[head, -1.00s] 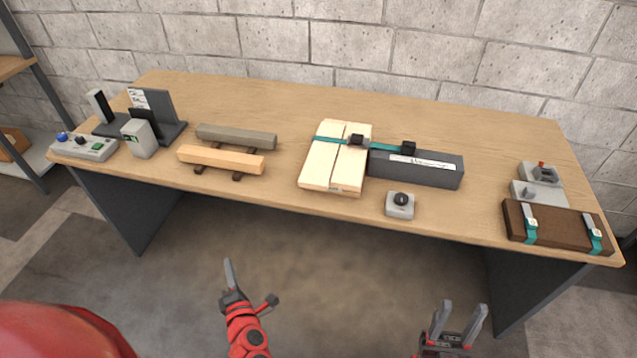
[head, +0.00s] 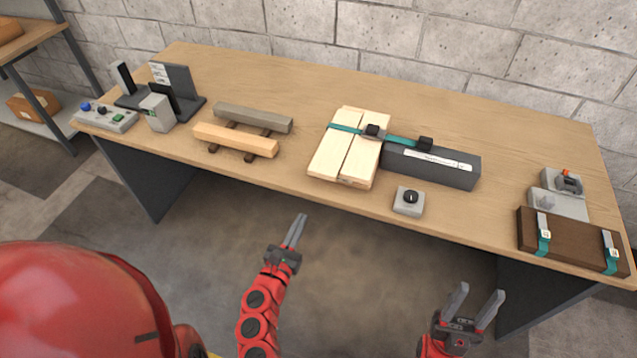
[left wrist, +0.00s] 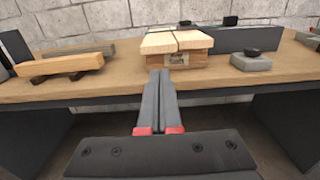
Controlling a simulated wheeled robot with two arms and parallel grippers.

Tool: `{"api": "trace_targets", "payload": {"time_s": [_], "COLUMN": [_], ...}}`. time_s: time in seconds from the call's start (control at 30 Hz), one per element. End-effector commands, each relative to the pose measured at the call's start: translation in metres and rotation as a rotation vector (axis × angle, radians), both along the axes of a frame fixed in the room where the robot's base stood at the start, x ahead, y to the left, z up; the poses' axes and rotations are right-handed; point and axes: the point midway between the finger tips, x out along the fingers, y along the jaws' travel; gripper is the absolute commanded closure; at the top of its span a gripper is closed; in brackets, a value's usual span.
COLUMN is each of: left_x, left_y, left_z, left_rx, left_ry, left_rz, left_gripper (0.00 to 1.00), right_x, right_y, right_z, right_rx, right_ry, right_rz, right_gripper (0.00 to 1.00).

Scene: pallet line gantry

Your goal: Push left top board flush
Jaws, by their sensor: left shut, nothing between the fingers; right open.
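Two pale boards lie side by side on top of a small pallet stack on the table. The left top board (head: 337,148) and the right top board (head: 364,160) have a thin dark seam between them, and a teal strap with a black block crosses them. In the left wrist view the left top board (left wrist: 158,44) sits ahead, above a labelled block. I cannot tell how far the left board is offset. My left gripper (head: 300,220) is shut and empty, in front of the table edge and apart from the boards. It also shows in the left wrist view (left wrist: 160,75). My right gripper (head: 480,298) is open and empty, in front of the table.
A dark grey box (head: 432,166) stands right of the boards, with a knob unit (head: 409,201) in front. An orange-tan beam (head: 235,139) and a grey beam (head: 253,117) lie left on dark supports. A brown strapped case (head: 572,242) sits far right.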

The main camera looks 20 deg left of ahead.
Motion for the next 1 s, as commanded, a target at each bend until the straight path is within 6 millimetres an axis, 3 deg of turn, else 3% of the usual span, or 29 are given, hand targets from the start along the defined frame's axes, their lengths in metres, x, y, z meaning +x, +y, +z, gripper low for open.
{"api": "trace_targets", "payload": {"time_s": [0.17,0.7,1.0], "left_x": [0.009,0.110,0.138], "left_y": [0.000,-0.003,-0.005], "left_z": [0.002,0.002,-0.001], "left_rx": [0.002,0.004,0.002], "left_ry": [-0.001,-0.001,0.002], "left_rz": [0.000,0.000,0.000], "left_gripper": [1.00,1.00,1.00], "right_x": [0.000,0.000,0.000], "right_y": [0.000,0.000,0.000], "right_z": [0.004,0.021,0.021], "right_rx": [0.000,0.000,0.000], "right_ry": [0.000,0.000,0.000], "right_rz": [0.000,0.000,0.000], "right_gripper": [0.50,0.50,0.50]}}
